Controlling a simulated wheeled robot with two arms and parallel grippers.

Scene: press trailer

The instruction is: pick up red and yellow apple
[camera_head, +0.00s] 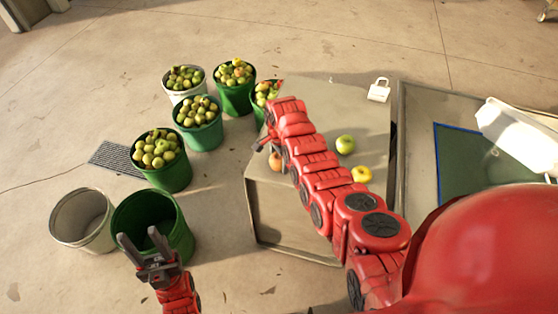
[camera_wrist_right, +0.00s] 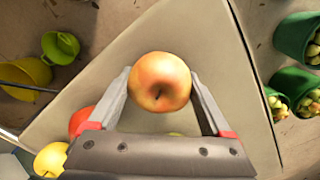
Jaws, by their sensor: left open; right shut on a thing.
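A red and yellow apple (camera_wrist_right: 160,82) is between the fingers of my right gripper (camera_wrist_right: 160,77) in the right wrist view. The gripper is shut on it. In the head view, the apple (camera_head: 276,161) shows partly beside my right gripper (camera_head: 267,146), near the left edge of the box-like table (camera_head: 290,212); my arm hides part of that area. My left gripper (camera_head: 139,236) is open and empty, in front of an empty green bucket (camera_head: 178,225).
A green apple (camera_head: 345,144) and a yellow apple (camera_head: 362,174) sit on the table. A red apple (camera_wrist_right: 82,121) shows in the wrist view. Several apple-filled buckets (camera_head: 172,176) stand to the left. An empty pale bucket (camera_head: 62,226) stands near the left gripper.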

